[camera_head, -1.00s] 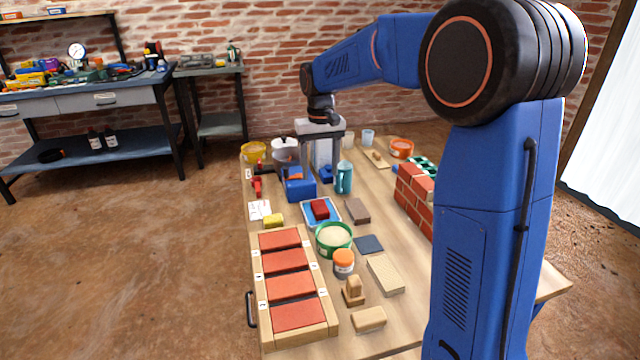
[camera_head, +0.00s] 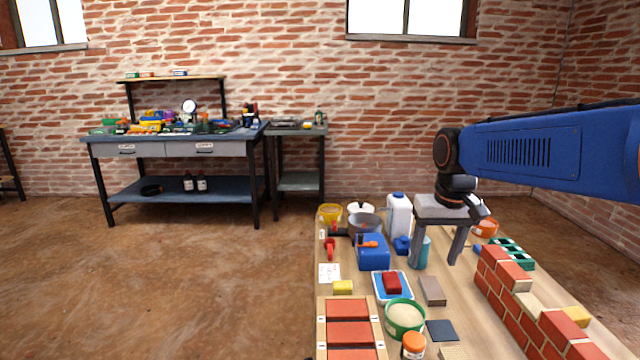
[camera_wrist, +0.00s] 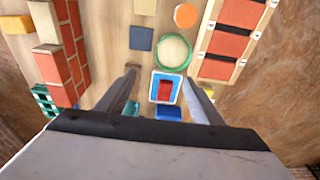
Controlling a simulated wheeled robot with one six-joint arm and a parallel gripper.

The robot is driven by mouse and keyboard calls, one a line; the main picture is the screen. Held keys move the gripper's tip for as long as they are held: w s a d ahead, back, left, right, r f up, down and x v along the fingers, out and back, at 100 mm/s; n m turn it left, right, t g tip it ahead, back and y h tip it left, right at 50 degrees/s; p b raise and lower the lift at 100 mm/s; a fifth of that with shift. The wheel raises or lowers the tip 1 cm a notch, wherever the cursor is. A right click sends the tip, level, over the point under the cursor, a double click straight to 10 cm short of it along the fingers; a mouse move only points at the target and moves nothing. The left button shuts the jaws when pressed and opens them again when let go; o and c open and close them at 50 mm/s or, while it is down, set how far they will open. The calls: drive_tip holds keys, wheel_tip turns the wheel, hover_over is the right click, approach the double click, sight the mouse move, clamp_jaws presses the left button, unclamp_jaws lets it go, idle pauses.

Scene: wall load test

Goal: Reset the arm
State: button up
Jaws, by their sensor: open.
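My gripper (camera_head: 436,258) hangs from my blue arm, pointing down above the far part of the wooden table. Its two grey fingers are spread apart with nothing between them. In the wrist view my gripper (camera_wrist: 163,82) frames the blue-and-white tray with a red block in it, which lies on the table below. In the head view a teal cup stands just behind or beside the left finger, and the gripper partly hides what is behind it.
A brick wall piece (camera_head: 530,315) stands at the table's right. A wooden rack with red bricks (camera_head: 349,333), a green tub of sand (camera_head: 404,318), an orange-lidded jar (camera_head: 413,346), a blue box (camera_head: 373,252) and a white jug (camera_head: 398,216) crowd the table. A workbench (camera_head: 170,150) stands by the far wall.

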drive_tip(key=s+d+f+t, duration=0.1)
drive_tip(key=s+f, duration=0.3)
drive_tip(key=s, duration=0.7)
drive_tip(key=s+d+f+t, duration=0.2)
drive_tip(key=s+f, duration=0.2)
drive_tip(key=s, duration=0.7)
drive_tip(key=shift+s+f, duration=0.3)
